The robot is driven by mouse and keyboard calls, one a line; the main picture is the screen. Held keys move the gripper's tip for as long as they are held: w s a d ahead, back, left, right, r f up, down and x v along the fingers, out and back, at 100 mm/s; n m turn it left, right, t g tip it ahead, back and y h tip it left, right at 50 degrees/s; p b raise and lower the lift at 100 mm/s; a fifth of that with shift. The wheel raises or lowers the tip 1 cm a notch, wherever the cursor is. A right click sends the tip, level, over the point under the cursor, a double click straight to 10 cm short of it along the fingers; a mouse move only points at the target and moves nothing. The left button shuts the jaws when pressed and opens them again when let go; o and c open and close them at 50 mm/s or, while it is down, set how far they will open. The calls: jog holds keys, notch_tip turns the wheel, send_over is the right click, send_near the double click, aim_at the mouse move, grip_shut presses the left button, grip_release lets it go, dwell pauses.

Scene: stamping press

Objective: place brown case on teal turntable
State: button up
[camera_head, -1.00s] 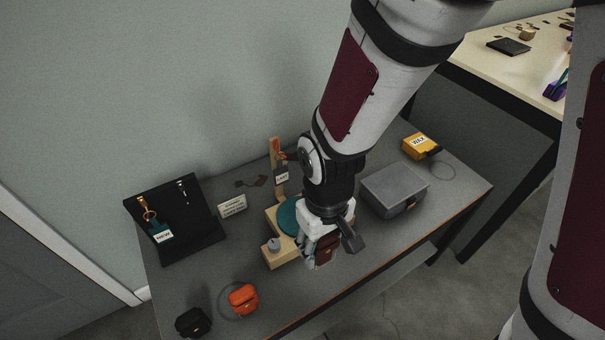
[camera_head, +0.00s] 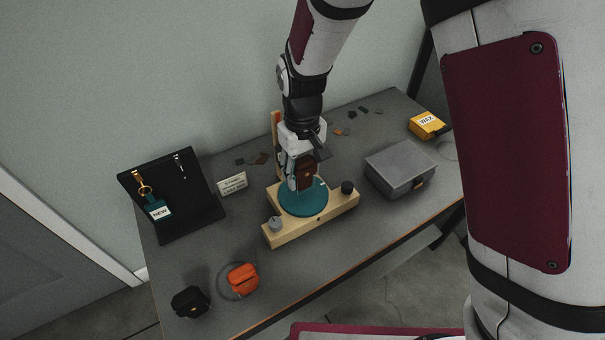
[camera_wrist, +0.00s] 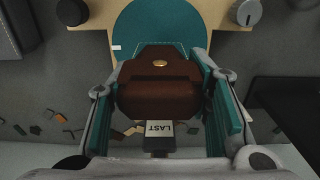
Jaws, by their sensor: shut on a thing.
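The brown case (camera_head: 307,172) is held in my gripper (camera_head: 300,178), with a finger on each side of it. In the wrist view the case (camera_wrist: 160,85) fills the gap between the fingers of my gripper (camera_wrist: 163,85). The teal turntable (camera_head: 304,204) is a round disc set on a pale wooden base (camera_head: 285,236). The case is over the rear part of the disc. I cannot tell whether its underside touches the disc. In the wrist view the turntable (camera_wrist: 160,25) shows beyond the case.
A grey box (camera_head: 400,168) stands right of the base, with a yellow WAX box (camera_head: 427,125) behind it. An orange case (camera_head: 242,280) and a black case (camera_head: 190,301) sit at front left. A black display board (camera_head: 172,195) with hooks stands at left. Small scraps lie behind.

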jog(key=shift+f, duration=0.95)
jog(key=shift+f+b, duration=0.2)
jog(key=shift+b, duration=0.1)
jog(key=o, duration=1.1)
jog(key=shift+r, duration=0.1)
notch_tip(320, 180, up, 12)
jog(key=p, duration=0.4)
jog(key=shift+r, duration=0.15)
jog(key=shift+d, duration=0.1)
